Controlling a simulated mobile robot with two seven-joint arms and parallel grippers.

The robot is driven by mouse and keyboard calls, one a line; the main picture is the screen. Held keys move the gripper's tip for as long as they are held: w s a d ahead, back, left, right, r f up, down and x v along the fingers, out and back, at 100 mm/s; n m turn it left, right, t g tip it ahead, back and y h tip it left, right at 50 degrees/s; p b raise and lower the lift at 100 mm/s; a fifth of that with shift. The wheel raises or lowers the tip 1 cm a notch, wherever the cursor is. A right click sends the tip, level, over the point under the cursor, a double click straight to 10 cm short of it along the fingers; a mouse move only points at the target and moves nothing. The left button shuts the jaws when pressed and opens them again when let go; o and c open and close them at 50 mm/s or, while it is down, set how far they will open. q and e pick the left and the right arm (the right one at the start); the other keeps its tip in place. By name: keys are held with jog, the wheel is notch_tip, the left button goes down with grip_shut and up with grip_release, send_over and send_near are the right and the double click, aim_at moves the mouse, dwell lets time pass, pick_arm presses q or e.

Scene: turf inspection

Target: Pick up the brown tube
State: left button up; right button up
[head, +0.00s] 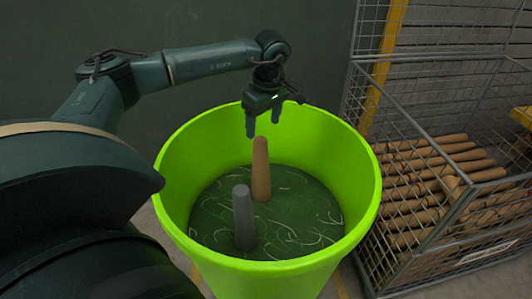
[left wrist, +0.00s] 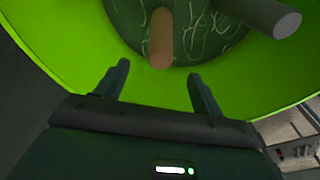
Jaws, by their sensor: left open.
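The brown tube (head: 261,170) stands upright in a bright green bucket (head: 355,166), on its dark green floor with pale strands. It also shows in the left wrist view (left wrist: 161,38), ahead of the fingers. A grey tube (head: 243,218) stands nearer the front in the same bucket, and at the upper right of the left wrist view (left wrist: 262,14). My left gripper (head: 264,130) is open and empty, pointing down above the brown tube's top. In the left wrist view its two fingers (left wrist: 160,82) are apart, with nothing between them. My right gripper is not seen.
The bucket's tall rim surrounds both tubes. A wire mesh crate (head: 372,262) with several brown tubes (head: 425,185) stands at the right, beside a mesh fence and a yellow post (head: 384,65). A dark wall is behind.

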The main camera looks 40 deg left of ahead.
aim_at(262, 141)
pick_arm(q)
jog(key=f, duration=0.6)
jog(key=shift+a+f+b, duration=0.1)
jog(key=shift+a+b, duration=0.2)
jog(key=shift+b, duration=0.1)
jog(key=f, duration=0.3)
jog(key=a+f+b, duration=0.1)
jog(key=f, duration=0.1)
jog(key=shift+f, duration=0.1)
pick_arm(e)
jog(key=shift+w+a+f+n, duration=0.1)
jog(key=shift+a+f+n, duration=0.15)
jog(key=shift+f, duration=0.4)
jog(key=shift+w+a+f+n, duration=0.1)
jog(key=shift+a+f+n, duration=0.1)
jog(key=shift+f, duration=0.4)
